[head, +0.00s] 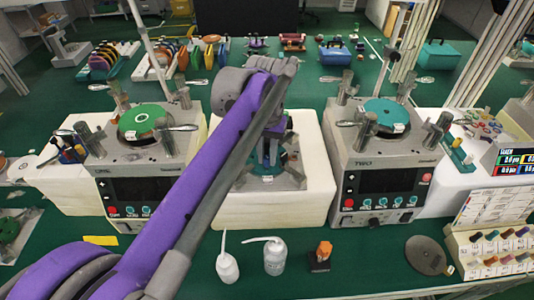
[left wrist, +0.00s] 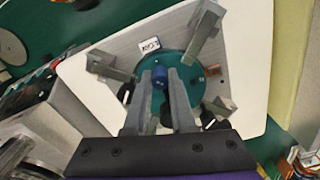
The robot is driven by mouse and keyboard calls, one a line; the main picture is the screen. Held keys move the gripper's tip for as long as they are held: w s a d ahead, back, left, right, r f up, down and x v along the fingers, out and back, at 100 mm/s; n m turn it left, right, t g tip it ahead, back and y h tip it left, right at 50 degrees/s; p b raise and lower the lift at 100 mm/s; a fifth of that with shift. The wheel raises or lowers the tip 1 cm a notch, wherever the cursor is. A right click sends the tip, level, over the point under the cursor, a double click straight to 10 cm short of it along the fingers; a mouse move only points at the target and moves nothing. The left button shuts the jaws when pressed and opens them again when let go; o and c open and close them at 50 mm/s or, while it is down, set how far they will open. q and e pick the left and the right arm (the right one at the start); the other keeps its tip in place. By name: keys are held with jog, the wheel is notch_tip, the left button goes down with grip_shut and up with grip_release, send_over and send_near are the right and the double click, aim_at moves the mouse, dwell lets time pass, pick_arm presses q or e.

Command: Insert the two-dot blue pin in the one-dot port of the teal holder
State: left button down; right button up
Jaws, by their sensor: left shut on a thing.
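A teal round holder (head: 268,180) sits on a grey plate on the middle white block, mostly hidden by my left arm in the head view. It shows more fully in the left wrist view (left wrist: 195,62), with grey clamp posts around it. My left gripper (head: 268,152) points down over it. In the left wrist view my left gripper (left wrist: 160,88) is shut on a blue pin (left wrist: 160,75), held between the fingertips over the holder. The pin's dots and the holder's port marks are too small to read, and I cannot tell whether the pin touches the holder.
Machines with a green disc (head: 145,122) and another teal disc (head: 384,112) stand on either side. White bottles (head: 274,258) and an orange-topped item (head: 322,255) stand in front. A grey disc (head: 427,255) and a pin rack (head: 495,258) lie at front right.

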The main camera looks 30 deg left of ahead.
aim_at(266, 157)
pick_arm(q)
jog(key=shift+f, duration=0.35)
jog(key=c, duration=0.7)
grip_release()
jog(key=shift+r, duration=0.1)
notch_tip(266, 157, up, 11)
jog(key=shift+a+f+p, duration=0.1)
jog(key=shift+f+p, duration=0.1)
jog(key=shift+p, duration=0.3)
